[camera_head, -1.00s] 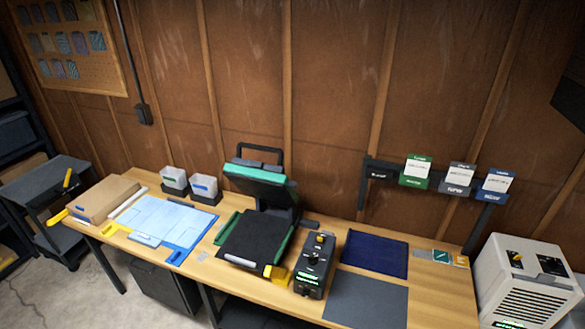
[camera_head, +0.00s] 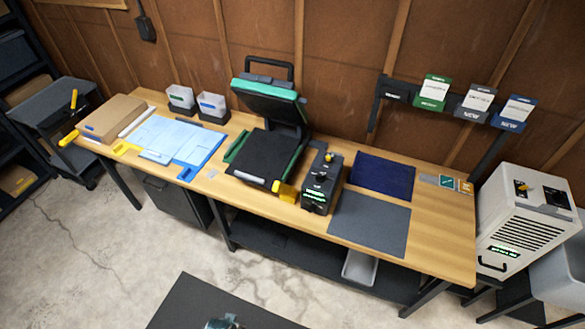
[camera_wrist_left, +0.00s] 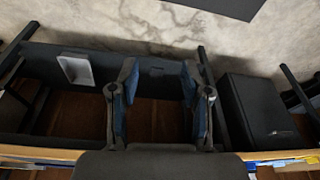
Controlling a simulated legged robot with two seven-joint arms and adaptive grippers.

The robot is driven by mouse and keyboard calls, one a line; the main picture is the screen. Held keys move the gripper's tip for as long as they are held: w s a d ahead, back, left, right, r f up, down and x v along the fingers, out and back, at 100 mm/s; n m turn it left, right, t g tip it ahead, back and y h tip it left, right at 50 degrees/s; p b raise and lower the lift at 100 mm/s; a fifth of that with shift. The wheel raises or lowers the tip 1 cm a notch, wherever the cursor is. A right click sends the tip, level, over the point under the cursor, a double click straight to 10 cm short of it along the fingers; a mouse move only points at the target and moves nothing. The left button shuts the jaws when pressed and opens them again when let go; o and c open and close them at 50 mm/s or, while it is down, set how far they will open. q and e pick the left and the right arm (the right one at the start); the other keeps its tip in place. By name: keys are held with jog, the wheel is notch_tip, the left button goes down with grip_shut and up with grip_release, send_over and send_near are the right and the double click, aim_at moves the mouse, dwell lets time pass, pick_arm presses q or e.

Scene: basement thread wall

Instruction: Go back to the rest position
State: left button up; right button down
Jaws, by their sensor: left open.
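My left gripper (camera_wrist_left: 157,85) shows only in the left wrist view. Its two dark fingers with blue inner pads stand apart, with nothing between them. Beyond the fingers are the dark lower shelf and the floor, and no object touches them. The wooden workbench (camera_head: 440,235) runs along the wall in the head view. On it stand an open press (camera_head: 265,155) with green edges and a black control box (camera_head: 322,183).
Blue sheets (camera_head: 165,138), a cardboard box (camera_head: 112,118), a navy cloth (camera_head: 383,175) and a grey mat (camera_head: 370,222) lie on the bench. A white machine (camera_head: 525,225) stands at the right. A dark flat rectangle (camera_head: 215,302) lies on the otherwise clear floor in front.

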pick_arm(q)
jog(key=s+f+b, duration=0.1)
jog(key=s+f, duration=0.2)
jog(key=f, duration=0.4)
jog(key=s+a+f+g+b, duration=0.1)
jog(key=s+f, duration=0.2)
jog(key=f, duration=0.5)
jog(key=s+f+b, duration=0.1)
jog(key=s+f, duration=0.2)
jog(key=f, duration=0.4)
jog(key=s+a+f+b, duration=0.1)
jog(key=s+a+f, duration=0.1)
jog(key=s+f, duration=0.7)
jog(key=s, duration=0.2)
jog(key=shift+s+a+f+g, duration=0.15)
jog(key=shift+s+a+g, duration=0.05)
jog(key=shift+s+g, duration=0.2)
